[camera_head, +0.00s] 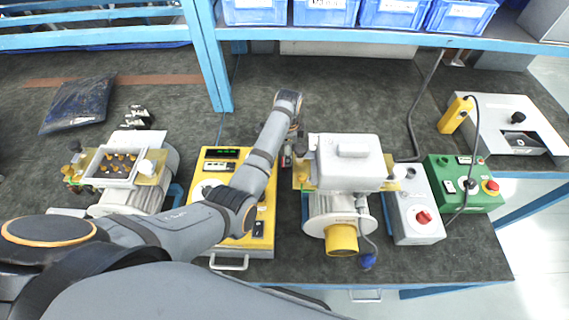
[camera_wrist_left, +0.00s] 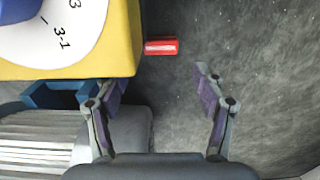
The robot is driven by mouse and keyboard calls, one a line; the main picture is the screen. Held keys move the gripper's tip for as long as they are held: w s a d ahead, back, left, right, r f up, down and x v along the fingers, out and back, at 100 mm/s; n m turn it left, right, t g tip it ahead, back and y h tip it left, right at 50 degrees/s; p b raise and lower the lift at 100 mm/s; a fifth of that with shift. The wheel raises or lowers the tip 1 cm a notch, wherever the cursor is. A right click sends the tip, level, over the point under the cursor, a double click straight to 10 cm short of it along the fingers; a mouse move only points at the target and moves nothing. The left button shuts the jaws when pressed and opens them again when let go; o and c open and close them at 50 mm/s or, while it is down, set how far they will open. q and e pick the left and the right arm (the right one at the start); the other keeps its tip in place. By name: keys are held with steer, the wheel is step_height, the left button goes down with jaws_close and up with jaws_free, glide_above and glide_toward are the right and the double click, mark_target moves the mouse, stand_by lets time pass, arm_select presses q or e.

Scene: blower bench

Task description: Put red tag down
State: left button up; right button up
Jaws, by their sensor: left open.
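The red tag (camera_wrist_left: 161,46) is a small red block with a pale edge, lying on the dark bench mat in the left wrist view. It sits close beside the yellow box. My left gripper (camera_wrist_left: 160,82) is open, its two fingers spread wide with nothing between them. The tag is ahead of the fingertips, apart from both. In the head view my left arm reaches over the yellow box (camera_head: 265,215), and its own wrist largely hides the gripper. The tag cannot be made out clearly there. My right gripper is not in view.
A motor unit with a white cover (camera_head: 350,150) stands right of my left wrist. A grey box with a red knob (camera_head: 420,217) and a green control box (camera_head: 450,172) are further right. Another motor unit (camera_head: 120,165) is at left. Blue shelf posts rise behind.

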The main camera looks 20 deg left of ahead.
arm_select(q)
steer(key=f, duration=0.5)
steer(key=shift+a, duration=0.2)
steer(key=shift+r, duration=0.1)
steer(key=c, duration=1.1)
